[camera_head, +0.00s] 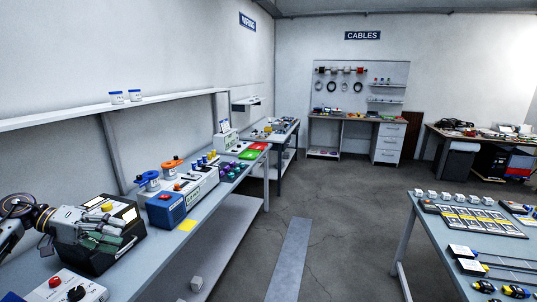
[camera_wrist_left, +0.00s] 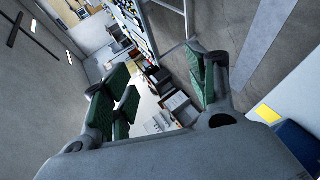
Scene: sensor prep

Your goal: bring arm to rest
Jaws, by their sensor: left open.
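My left gripper (camera_head: 108,230) shows at the lower left of the head view, its arm coming in from the left edge. It is over or in front of a black box-like device (camera_head: 128,252) on the left bench; I cannot tell whether they touch. In the left wrist view the green-padded fingers (camera_wrist_left: 163,88) stand wide apart with nothing between them. The room's far side shows through the gap. My right gripper is in neither view.
The left bench (camera_head: 152,262) holds a blue box (camera_head: 166,209), a yellow note (camera_head: 187,225) and a control box with a red button (camera_head: 75,288). A shelf (camera_head: 60,117) runs above it. Another table (camera_head: 432,238) stands at right, with open floor between.

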